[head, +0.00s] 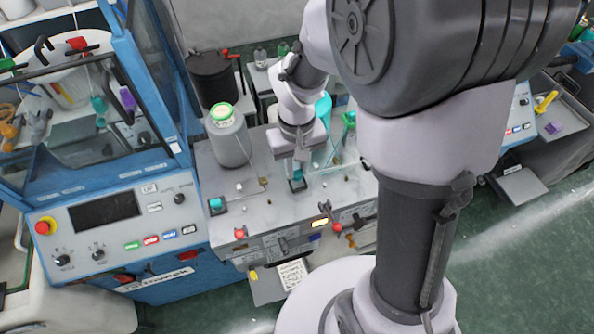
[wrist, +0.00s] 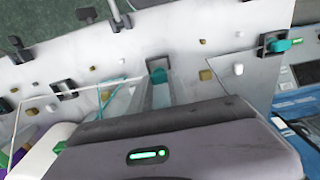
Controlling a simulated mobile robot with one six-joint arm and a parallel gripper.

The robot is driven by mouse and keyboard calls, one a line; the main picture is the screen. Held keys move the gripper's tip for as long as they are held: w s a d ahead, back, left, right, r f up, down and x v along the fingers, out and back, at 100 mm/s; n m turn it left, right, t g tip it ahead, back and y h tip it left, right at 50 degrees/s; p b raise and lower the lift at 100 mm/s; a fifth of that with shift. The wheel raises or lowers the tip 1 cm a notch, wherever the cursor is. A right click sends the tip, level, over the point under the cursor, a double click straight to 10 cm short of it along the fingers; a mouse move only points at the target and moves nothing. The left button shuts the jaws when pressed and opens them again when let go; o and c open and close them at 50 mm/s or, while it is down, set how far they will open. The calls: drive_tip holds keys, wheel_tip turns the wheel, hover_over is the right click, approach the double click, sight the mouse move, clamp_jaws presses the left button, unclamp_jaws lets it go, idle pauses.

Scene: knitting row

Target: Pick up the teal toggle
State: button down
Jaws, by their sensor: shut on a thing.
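A teal toggle (head: 298,175) on a dark base sits on the grey panel top, directly under my gripper (head: 297,166). My gripper points down and its fingers are shut on this toggle. In the wrist view the teal toggle (wrist: 158,76) shows between the two fingertips (wrist: 158,88); its lower part is hidden by them. A second teal toggle (head: 216,204) stands apart on a dark base to the left; the wrist view shows it at the right (wrist: 282,45), beside a green light.
A grey canister with a green lid (head: 229,140) stands behind and left of my gripper. A blue-framed machine (head: 105,225) is to the left. Small studs dot the panel (wrist: 206,75). A red knob (head: 240,232) and other controls line the front edge.

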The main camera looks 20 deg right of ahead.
drive_tip(key=s+d+r, duration=0.2)
drive_tip(key=s+d, duration=0.8)
drive_tip(key=s, duration=0.2)
drive_tip(key=shift+d+r+b, duration=0.25)
drive_tip(key=shift+d+b, duration=0.05)
drive_tip(key=shift+b, duration=0.15)
